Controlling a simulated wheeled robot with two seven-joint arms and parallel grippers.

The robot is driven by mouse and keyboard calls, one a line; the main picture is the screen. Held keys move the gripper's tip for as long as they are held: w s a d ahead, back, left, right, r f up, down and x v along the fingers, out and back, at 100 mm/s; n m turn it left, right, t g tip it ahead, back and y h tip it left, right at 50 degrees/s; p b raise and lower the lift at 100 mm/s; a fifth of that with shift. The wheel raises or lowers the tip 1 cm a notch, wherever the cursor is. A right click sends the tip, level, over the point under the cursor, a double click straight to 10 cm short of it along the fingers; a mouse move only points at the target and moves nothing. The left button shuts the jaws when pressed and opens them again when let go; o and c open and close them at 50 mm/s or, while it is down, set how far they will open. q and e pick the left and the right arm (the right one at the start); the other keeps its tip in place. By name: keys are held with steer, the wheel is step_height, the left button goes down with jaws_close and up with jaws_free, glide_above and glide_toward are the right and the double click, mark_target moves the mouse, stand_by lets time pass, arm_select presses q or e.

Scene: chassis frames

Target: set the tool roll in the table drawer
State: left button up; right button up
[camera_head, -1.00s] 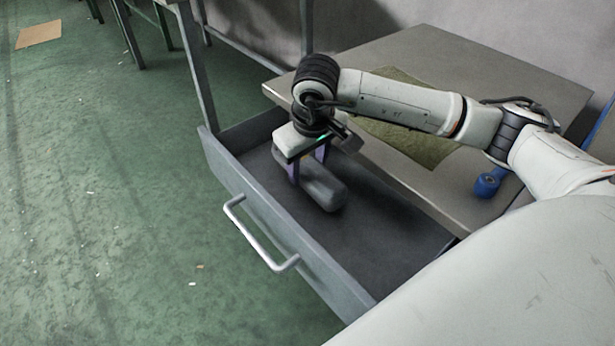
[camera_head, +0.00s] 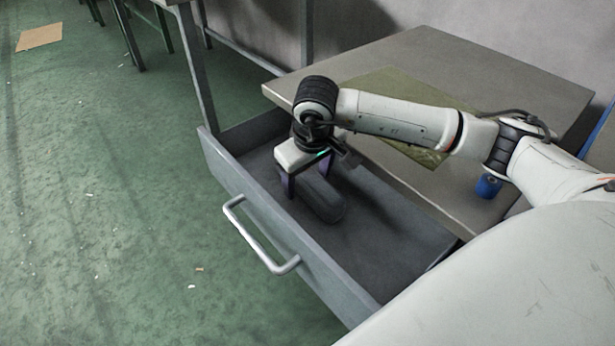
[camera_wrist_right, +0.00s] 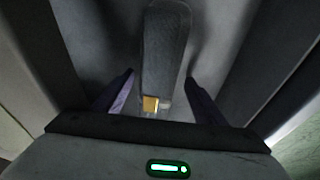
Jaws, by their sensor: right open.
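The grey tool roll (camera_head: 323,200) lies in the pulled-out table drawer (camera_head: 395,225), on its floor near the middle. In the right wrist view the tool roll (camera_wrist_right: 165,50) reaches up from between the fingers, with a small yellow patch at its near end. My left gripper is not in view.
The drawer's front panel has a silver handle (camera_head: 262,235). The grey tabletop (camera_head: 440,70) carries an olive mat (camera_head: 400,85) and a blue object (camera_head: 488,186) near its edge, partly covered by my arm. Green floor lies clear at left, with a cardboard piece (camera_head: 40,36) far off.

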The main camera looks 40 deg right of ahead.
steer(key=p+v, duration=0.2)
steer(key=v, duration=1)
steer(key=shift+w+r, duration=0.1)
steer(key=shift+r, duration=0.05)
